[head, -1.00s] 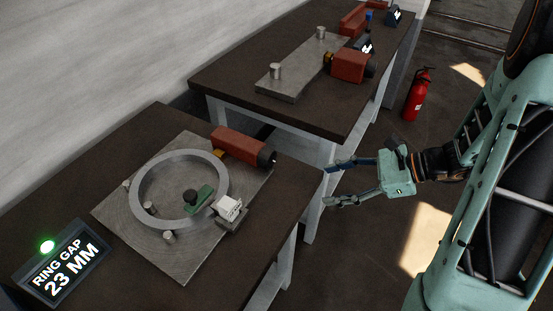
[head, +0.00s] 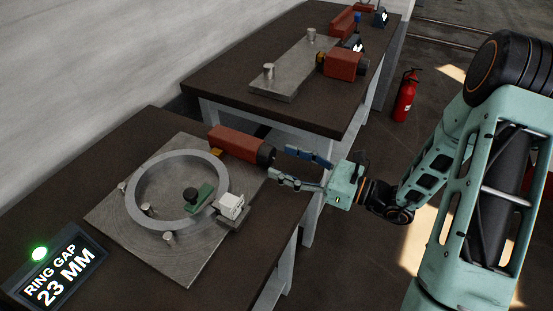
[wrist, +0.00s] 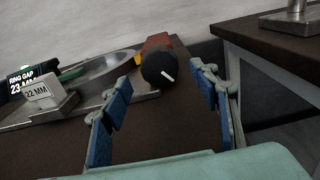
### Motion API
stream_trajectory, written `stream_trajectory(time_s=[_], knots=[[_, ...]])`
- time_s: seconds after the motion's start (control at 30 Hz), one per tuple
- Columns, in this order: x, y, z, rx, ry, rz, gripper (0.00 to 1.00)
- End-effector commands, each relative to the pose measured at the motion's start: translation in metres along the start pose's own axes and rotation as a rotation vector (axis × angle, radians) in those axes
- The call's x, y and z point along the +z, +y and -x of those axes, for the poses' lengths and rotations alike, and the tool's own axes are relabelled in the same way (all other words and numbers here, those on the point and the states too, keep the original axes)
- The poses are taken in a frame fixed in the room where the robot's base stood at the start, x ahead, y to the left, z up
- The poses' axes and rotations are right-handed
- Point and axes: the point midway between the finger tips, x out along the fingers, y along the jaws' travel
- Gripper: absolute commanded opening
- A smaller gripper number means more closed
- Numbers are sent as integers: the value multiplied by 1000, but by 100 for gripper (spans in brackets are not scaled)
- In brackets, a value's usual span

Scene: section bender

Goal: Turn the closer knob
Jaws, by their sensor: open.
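The closer knob (head: 266,155) is a dark round cap on the end of a red-brown housing (head: 237,143) on the near bench. In the wrist view the knob (wrist: 160,67) faces me, with a white line on its face slanting down to the right. My gripper (head: 279,162) is open at the right of the knob, its fingertips close to it. In the wrist view the knob appears between the two blue-padded fingers (wrist: 160,82), slightly beyond their tips. I cannot tell whether either finger touches it. A lit display (head: 58,270) reads "RING GAP 23 MM" beside a green light.
A metal ring (head: 133,196) lies on a square plate (head: 110,225) with several pegs and a white block marked 22 MM (wrist: 38,90). A second bench (head: 225,85) behind carries another red-brown unit (head: 345,64). A fire extinguisher (head: 404,97) stands on the floor.

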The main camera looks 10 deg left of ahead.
Motion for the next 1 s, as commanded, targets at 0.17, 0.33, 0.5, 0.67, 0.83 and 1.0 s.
stream_trajectory(time_s=[0.17, 0.33, 0.5, 0.67, 0.83, 1.0], knots=[[0, 1, -22, 3, -1, 1, 56], [0, 0, -29, 1, 1, 0, 56], [0, 0, -29, 0, 1, 0, 56], [0, 0, -29, 0, 1, 0, 44], [0, 0, -28, 0, 1, 0, 25], [-1, 0, -28, 0, 1, 7, 14]])
